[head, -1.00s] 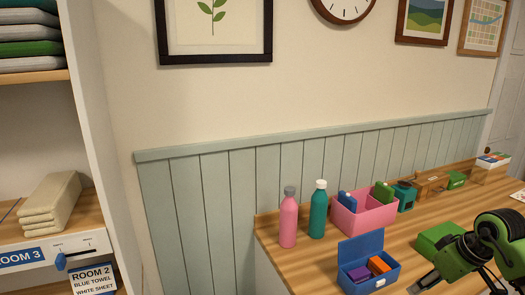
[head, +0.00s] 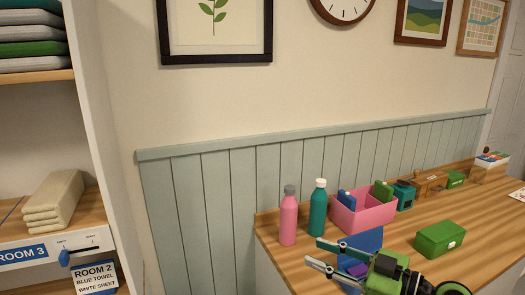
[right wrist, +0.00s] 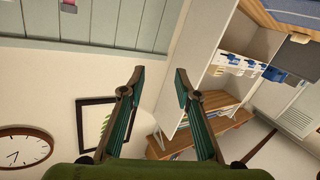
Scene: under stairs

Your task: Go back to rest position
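My right gripper (head: 314,253) shows at the bottom of the head view, in front of the blue box (head: 362,240) on the wooden counter. Its two fingers are apart with nothing between them and point to the left. The right wrist view also shows the open fingers (right wrist: 160,76), with only the room beyond them. The gripper hides much of the blue box and its contents. My left gripper is in neither view.
The wooden counter (head: 475,230) holds a pink bottle (head: 288,220), a teal bottle (head: 318,212), a pink bin (head: 364,214) and a green box (head: 439,238). A shelf unit (head: 100,150) with folded towels (head: 53,202) stands at left.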

